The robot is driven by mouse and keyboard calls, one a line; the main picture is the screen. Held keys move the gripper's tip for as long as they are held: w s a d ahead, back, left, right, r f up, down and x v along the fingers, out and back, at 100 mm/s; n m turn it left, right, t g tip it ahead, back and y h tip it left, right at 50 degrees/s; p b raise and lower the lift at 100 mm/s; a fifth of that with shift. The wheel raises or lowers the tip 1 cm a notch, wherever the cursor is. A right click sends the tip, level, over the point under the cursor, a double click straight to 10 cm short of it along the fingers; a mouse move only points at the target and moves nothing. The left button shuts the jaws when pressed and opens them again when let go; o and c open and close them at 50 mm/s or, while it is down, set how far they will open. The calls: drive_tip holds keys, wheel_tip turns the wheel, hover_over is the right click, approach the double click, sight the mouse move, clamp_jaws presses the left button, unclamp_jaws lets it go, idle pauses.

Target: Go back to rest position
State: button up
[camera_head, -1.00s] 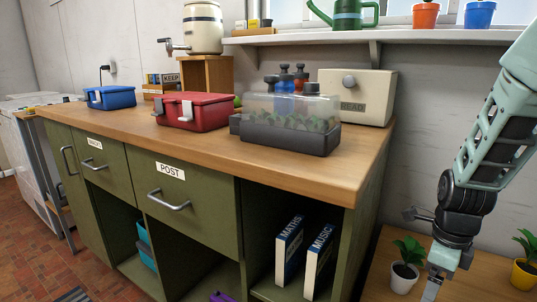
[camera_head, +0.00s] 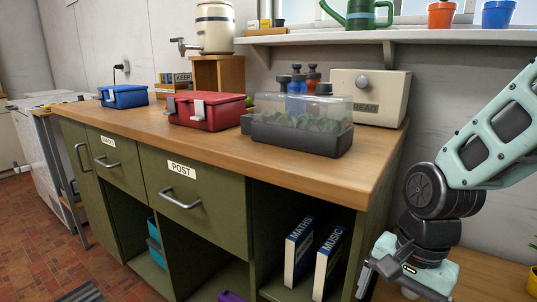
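My gripper (camera_head: 405,289) is at the lower right of the head view, in front of the right end of the green cabinet. It points downward, and its fingers look spread apart with nothing held between them. The fingertips are partly cut off by the bottom edge of the picture. My arm comes in from the right edge and bends down to the gripper.
A green cabinet with a wooden top (camera_head: 352,183) carries a blue box (camera_head: 124,97), a red box (camera_head: 206,113), a clear-lidded planter (camera_head: 300,138) and a cream bread bin (camera_head: 372,100). Books (camera_head: 299,252) stand in its open shelf. A wall shelf (camera_head: 420,37) runs above.

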drive_tip(key=s+a+r+n, duration=0.25)
drive_tip(key=s+n, duration=0.25)
drive_tip(key=n, duration=0.3)
drive_tip(key=s+a+r+n, duration=0.1)
drive_tip(key=s+a+n, duration=0.4)
drive_tip(key=n, duration=0.4)
wheel_tip(320, 180, up, 28)
drive_tip(key=d+p, duration=0.1)
drive_tip(key=p, duration=2.6)
drive_tip(key=shift+s+d+f+m+h+p, duration=0.2)
drive_tip(key=shift+s+m+h+p, duration=0.1)
drive_tip(key=shift+h+p, duration=0.1)
